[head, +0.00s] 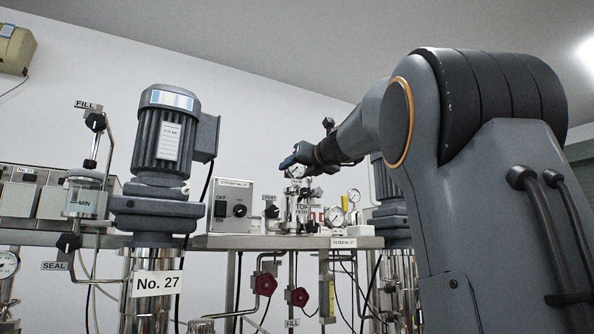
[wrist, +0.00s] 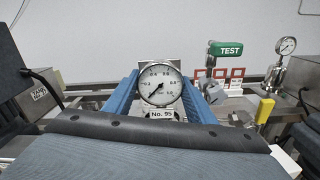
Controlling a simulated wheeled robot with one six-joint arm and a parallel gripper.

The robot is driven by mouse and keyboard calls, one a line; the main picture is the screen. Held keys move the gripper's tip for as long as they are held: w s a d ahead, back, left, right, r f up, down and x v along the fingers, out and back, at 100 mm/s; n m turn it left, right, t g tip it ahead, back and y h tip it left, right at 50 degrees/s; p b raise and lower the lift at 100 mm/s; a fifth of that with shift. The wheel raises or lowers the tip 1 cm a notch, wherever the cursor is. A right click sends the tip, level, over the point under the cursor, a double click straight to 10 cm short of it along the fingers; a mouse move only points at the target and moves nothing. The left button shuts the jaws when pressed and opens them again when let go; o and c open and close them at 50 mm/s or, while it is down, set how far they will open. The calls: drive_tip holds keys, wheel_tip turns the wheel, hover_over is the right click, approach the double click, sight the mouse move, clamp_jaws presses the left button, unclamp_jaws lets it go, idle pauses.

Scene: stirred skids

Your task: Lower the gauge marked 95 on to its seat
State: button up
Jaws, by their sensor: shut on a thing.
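The gauge marked No. 95 (wrist: 160,84) has a round white dial and a white number tag below it. It stands about upright between the two blue fingers of my gripper (wrist: 158,80), which is shut on it. In the head view my gripper (head: 290,160) is at the end of my outstretched arm, with the gauge (head: 297,172) just below it, above the filter vessel (head: 302,210) labelled TOP FILTER. The seat cannot be made out in either view; the gauge's lower end is hidden in the wrist view.
A green TEST handle (wrist: 227,48), a second gauge (wrist: 286,46) and a yellow handle (wrist: 265,110) stand to the right. The head view shows a switch box (head: 234,206) left of the filter, another gauge (head: 334,216) right of it, and a big motor (head: 168,135) nearer left.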

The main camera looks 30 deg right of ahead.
drive_tip(key=shift+f+b, duration=0.45)
drive_tip(key=shift+f, duration=0.15)
idle(0.8)
drive_tip(key=o, duration=1.2)
drive_tip(key=s+b, duration=0.2)
drive_tip(key=s, duration=0.5)
drive_tip(key=shift+s+b, duration=0.35)
drive_tip(key=shift+s, duration=0.05)
drive_tip(key=shift+d, duration=0.15)
